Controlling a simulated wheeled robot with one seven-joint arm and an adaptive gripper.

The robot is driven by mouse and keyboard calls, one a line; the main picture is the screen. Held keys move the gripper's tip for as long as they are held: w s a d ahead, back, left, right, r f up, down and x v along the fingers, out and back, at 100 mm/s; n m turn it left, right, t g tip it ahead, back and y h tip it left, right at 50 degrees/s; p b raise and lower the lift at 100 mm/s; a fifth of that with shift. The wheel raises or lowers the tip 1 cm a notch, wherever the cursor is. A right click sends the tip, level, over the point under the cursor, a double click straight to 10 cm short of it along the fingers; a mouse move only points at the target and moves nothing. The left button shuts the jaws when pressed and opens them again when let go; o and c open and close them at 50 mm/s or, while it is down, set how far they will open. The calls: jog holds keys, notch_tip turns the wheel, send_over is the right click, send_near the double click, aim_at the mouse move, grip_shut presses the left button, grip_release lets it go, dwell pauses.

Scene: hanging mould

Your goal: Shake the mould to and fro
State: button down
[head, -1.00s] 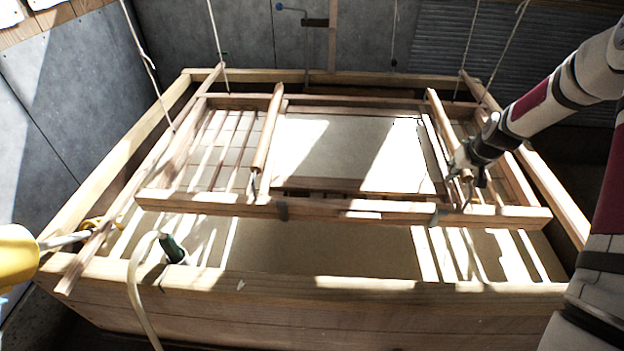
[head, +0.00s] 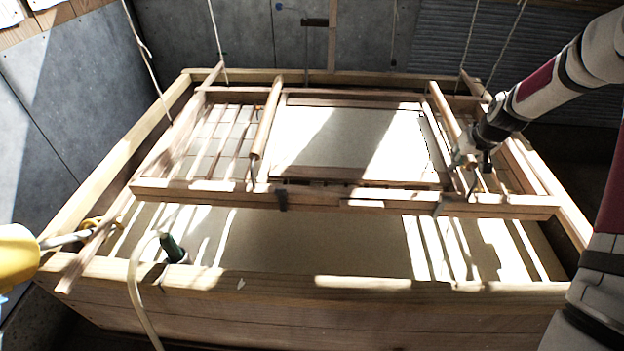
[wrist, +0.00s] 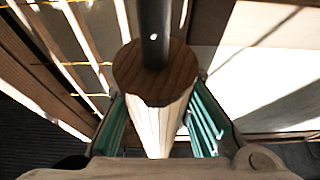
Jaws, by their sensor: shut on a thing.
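The mould (head: 330,201) is a wooden frame with slatted sides and a pale sheet (head: 340,140) in its middle. It hangs on cords above a big wooden vat (head: 320,317). My gripper (head: 470,165) is at the mould's right part, by a handle bar (head: 446,112). In the wrist view, my gripper (wrist: 160,125) is shut on a round wooden handle (wrist: 153,80), with a green pad on each side of it. A dark rod stands in front of the handle's end. A second handle bar (head: 266,130) is on the mould's left part.
The vat's front rim carries a pale hose (head: 136,290) and a dark green piece (head: 174,248) at the left. A yellow object (head: 18,258) stands at the left edge. Cords (head: 218,40) rise from the mould. Grey walls stand behind.

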aim_at(470, 167)
jog(key=w+b, duration=0.2)
jog(key=w, duration=0.2)
jog(key=shift+f, duration=0.15)
jog(key=shift+s, duration=0.15)
jog(key=s+p, duration=0.1)
jog(key=s, duration=0.1)
jog(key=s+p, duration=0.2)
jog(key=s, duration=0.1)
jog(key=s+p, duration=0.2)
jog(key=s, duration=0.1)
jog(key=shift+s+r, duration=0.1)
jog(key=shift+r, duration=0.15)
jog(key=shift+f, duration=0.1)
jog(key=w+b, duration=0.2)
jog(key=w, duration=0.2)
jog(key=w+b, duration=0.3)
jog(key=shift+w+f, duration=0.2)
jog(key=shift+w, duration=0.2)
jog(key=shift+w+r+b, duration=0.1)
jog(key=shift+w+b, duration=0.2)
jog(key=shift+s+r, duration=0.1)
jog(key=shift+s, duration=0.05)
